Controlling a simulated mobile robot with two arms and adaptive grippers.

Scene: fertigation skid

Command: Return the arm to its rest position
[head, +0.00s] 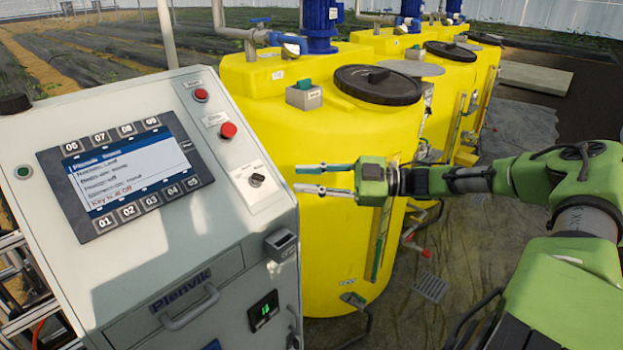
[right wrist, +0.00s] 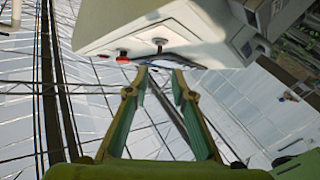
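My right arm (head: 480,180) reaches in from the right, stretched out level to the left. Its right gripper (head: 299,179) is in front of the nearest yellow tank (head: 330,240), just right of the control cabinet (head: 180,250). The two fingers point left toward the cabinet's key switch (head: 257,180) and are apart with nothing between them. In the right wrist view the open fingers (right wrist: 160,74) point at the cabinet, with a gap to the switch (right wrist: 160,41). My left gripper is not in view.
The cabinet carries a screen (head: 125,180), red buttons (head: 228,130) and a handle (head: 187,308). More yellow tanks (head: 440,85) with black lids and blue motors stand behind. The floor (head: 440,260) right of the nearest tank is mostly clear, with a small grate (head: 430,287).

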